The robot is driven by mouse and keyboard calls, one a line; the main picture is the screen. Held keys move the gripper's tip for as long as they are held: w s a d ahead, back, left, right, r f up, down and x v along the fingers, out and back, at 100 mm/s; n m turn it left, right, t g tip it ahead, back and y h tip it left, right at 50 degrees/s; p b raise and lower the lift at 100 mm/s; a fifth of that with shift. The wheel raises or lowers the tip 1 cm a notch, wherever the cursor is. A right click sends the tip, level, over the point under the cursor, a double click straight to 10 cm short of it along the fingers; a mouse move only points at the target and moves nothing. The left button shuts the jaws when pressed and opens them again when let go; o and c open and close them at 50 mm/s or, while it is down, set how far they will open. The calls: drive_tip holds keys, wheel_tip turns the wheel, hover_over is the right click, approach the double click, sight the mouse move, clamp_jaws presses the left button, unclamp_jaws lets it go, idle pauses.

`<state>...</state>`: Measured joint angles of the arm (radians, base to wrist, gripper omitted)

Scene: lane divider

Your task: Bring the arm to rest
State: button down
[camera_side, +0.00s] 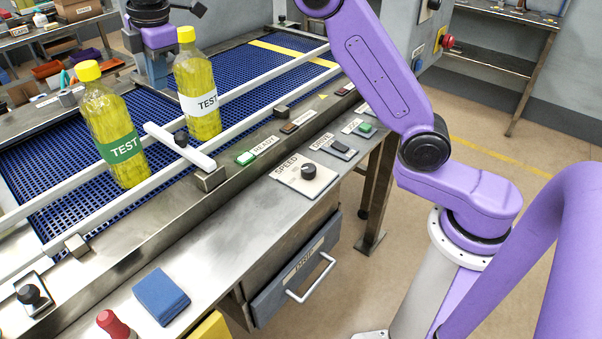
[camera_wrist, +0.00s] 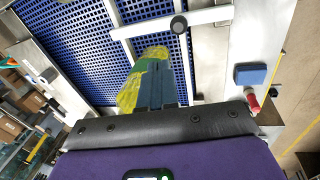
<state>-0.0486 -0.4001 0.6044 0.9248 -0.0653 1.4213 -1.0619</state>
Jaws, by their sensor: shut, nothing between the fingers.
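My gripper (camera_wrist: 164,82) is shut and empty in the wrist view, its dark fingers together in front of a yellow bottle shape. In the side view it hangs behind the bottles, over the conveyor, with its tips hard to make out. A white divider bar (camera_side: 179,146) with a black knob lies slanted across the near rail; it also shows in the wrist view (camera_wrist: 202,20). A yellow bottle with a green TEST label (camera_side: 122,146) and one with a white TEST label (camera_side: 199,104) stand upright on either side of the bar.
The blue mesh conveyor (camera_side: 54,166) runs between metal rails. A blue block (camera_side: 161,296) and a red knob (camera_side: 113,323) are at the front of the bench. A panel with a SPEED knob (camera_side: 308,171) and a drawer (camera_side: 297,268) are at the bench's near side.

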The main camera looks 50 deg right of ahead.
drive_tip(key=s+f+m, duration=0.1)
drive_tip(key=s, duration=1)
drive_tip(key=s+d+f+m, duration=0.1)
drive_tip(key=s+d+f, duration=0.2)
drive_tip(key=s, duration=0.7)
drive_tip(key=s+d+f+m+g, duration=0.1)
drive_tip(key=s+d+f, duration=0.3)
drive_tip(key=s+d, duration=0.3)
drive_tip(key=s+d+f+m+g, duration=0.1)
drive_tip(key=s+d+f, duration=0.2)
drive_tip(key=s, duration=1.1)
drive_tip(key=d, duration=0.2)
drive_tip(key=shift+d+f+m, duration=0.3)
drive_tip(key=shift+f+m, duration=0.05)
drive_tip(key=shift+m, duration=0.05)
